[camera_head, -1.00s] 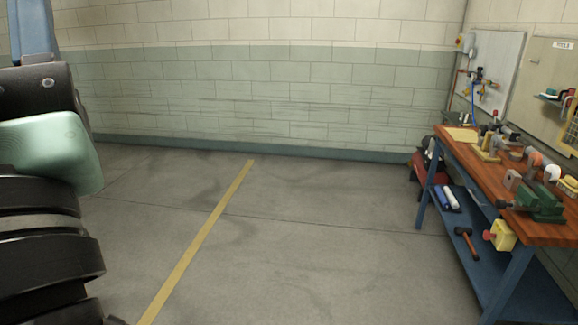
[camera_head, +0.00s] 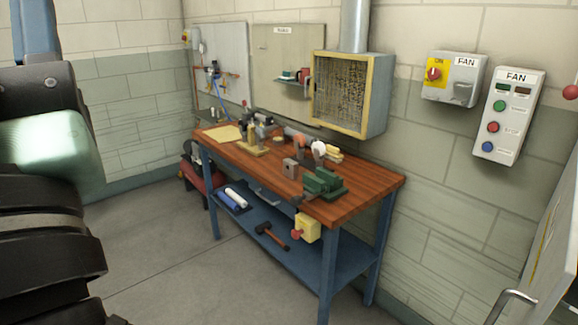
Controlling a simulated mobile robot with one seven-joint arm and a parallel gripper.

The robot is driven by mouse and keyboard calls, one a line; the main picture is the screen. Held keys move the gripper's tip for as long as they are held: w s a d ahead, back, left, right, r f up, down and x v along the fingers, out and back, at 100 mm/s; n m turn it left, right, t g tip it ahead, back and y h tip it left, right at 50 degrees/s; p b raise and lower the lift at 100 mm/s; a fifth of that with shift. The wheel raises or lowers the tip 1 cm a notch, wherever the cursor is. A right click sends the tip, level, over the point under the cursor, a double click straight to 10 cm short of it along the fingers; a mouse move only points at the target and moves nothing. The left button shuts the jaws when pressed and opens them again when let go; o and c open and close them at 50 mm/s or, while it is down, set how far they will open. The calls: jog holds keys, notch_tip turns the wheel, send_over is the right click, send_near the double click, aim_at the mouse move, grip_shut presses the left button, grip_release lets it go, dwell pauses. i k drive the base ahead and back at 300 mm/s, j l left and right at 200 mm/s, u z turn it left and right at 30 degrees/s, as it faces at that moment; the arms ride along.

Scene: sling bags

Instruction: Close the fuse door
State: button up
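A pale panel with a yellow edge (camera_head: 556,250) stands at the right border, cut off by the frame. It may be the fuse door, but no label shows and I cannot tell how far open it is. A grey metal handle (camera_head: 512,300) shows at its lower left. Parts of my own arm fill the left edge. My gripper is not in view, so its state and its place relative to the panel are hidden.
A wooden-topped workbench (camera_head: 372,194) with tools stands against the wall. Above it is a yellow-framed mesh box (camera_head: 345,95). A FAN switch box (camera_head: 453,78) and FAN button panel (camera_head: 507,116) hang on the right wall. Floor (camera_head: 165,262) at lower left is clear.

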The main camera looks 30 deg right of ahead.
aim_at(551, 269)
jog(key=i+l+z, duration=0.2)
jog(key=z, duration=0.2)
jog(key=i+l+z, duration=0.1)
jog(key=i+z, duration=0.6)
jog(key=z, duration=0.15)
jog(key=i+z, duration=0.3)
jog(key=z, duration=0.15)
